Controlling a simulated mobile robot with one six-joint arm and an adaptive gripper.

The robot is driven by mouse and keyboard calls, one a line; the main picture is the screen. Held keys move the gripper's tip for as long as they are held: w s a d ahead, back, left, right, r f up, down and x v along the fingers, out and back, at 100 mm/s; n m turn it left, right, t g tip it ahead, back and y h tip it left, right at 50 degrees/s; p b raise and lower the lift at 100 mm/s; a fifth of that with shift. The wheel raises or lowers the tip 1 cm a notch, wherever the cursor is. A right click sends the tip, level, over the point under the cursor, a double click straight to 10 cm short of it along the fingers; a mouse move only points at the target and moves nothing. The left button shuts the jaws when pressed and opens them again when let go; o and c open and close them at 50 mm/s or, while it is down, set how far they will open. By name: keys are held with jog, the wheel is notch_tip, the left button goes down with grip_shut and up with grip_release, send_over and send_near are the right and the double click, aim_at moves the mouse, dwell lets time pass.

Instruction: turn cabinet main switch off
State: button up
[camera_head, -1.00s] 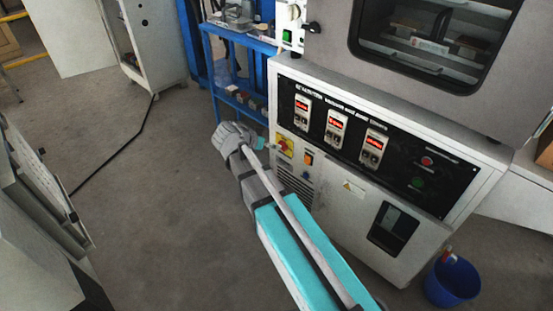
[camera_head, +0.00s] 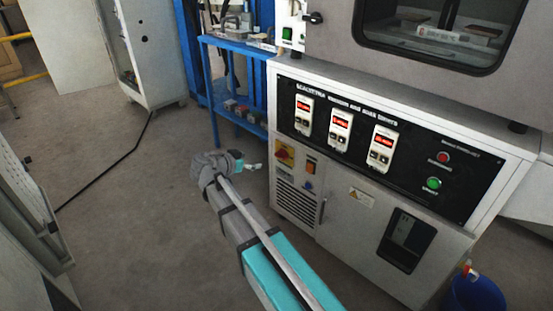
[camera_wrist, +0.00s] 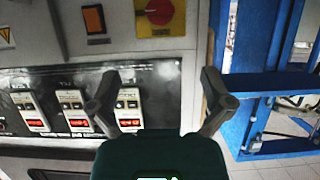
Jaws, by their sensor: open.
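The cabinet (camera_head: 345,215) is grey, with a black control panel. Its main switch (camera_head: 284,154) is a red rotary knob on a yellow plate, low on the cabinet's left front. In the wrist view the picture is turned over, and the red knob (camera_wrist: 158,11) shows at the top, between and beyond my fingers. My gripper (camera_head: 244,165) is beside the cabinet, left of and slightly below the switch in the head view. In the wrist view its two fingers (camera_wrist: 160,82) are wide apart with nothing between them. The knob's exact angle is hard to read.
An orange rocker switch (camera_head: 312,167) sits right of the main switch. A blue shelf (camera_head: 240,120) stands left of the cabinet. A blue bucket (camera_head: 475,293) is at the lower right. A black cable (camera_head: 110,165) lies on the floor, which is otherwise open left of my arm.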

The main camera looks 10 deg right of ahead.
aim_at(280, 155)
jog(key=b+x, duration=0.4)
jog(key=x, duration=0.8)
jog(key=shift+f+b, duration=0.15)
jog(key=shift+b, duration=0.25)
jog(key=shift+x, duration=0.9)
jog(key=c, duration=1.1)
